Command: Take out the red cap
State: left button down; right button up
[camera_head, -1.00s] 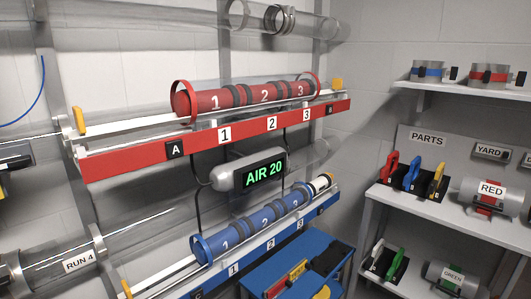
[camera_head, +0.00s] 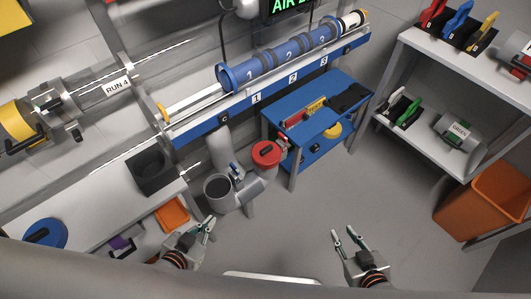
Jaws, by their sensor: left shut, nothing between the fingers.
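The red cap (camera_head: 267,153) sits on the open-ended upper mouth of a grey branched pipe (camera_head: 252,190), below the blue tube rack. My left gripper (camera_head: 203,228) is at the lower left, in front of the pipe and apart from the cap. It is shut and empty. My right gripper (camera_head: 357,236) is at the lower right over the floor. Its fingers look spread, with nothing between them.
A blue workbench (camera_head: 317,118) with tools stands right behind the cap. A dark open pipe mouth (camera_head: 217,187) rises left of it. A white counter (camera_head: 90,205) with a black box (camera_head: 152,170) is at left. An orange bin (camera_head: 485,205) stands right. The floor between is clear.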

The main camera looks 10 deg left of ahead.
aim_at(266, 154)
jog(key=i+l+u, duration=0.25)
jog(key=l, duration=0.5)
jog(key=i+l+u, duration=0.25)
jog(key=l, duration=0.55)
jog(key=i+l+u, duration=0.1)
jog(key=l+u, duration=0.2)
jog(key=l, duration=0.5)
jog(key=l+u, duration=0.25)
jog(key=l, duration=0.6)
